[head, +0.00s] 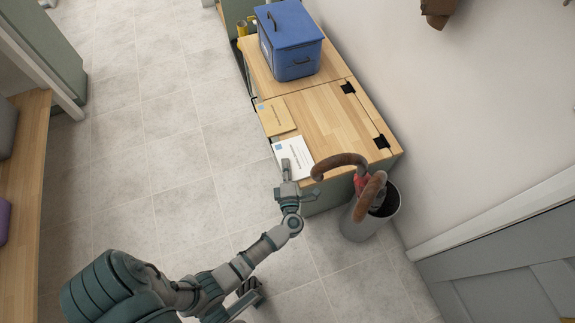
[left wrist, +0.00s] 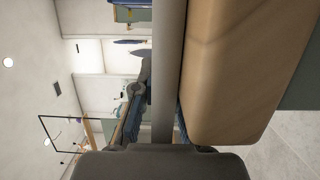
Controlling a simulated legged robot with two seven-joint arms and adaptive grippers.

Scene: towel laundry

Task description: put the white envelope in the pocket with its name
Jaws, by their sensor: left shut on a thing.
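The white envelope (head: 300,158), with a small blue mark and a printed line, is at the near left corner of the wooden bench top. My left gripper (head: 286,172) is shut on its near left edge, with one finger over the paper. I cannot tell whether the envelope lies flat or is slightly raised. In the left wrist view, my gripper's grey parts (left wrist: 168,75) fill the middle, and the envelope cannot be made out. My right gripper is not in view. No name pocket can be made out.
A tan envelope (head: 275,117) lies just beyond the white one on the bench (head: 330,122). A blue lidded box (head: 290,42) stands at the bench's far end. Tiled floor (head: 170,150) is clear on the left.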

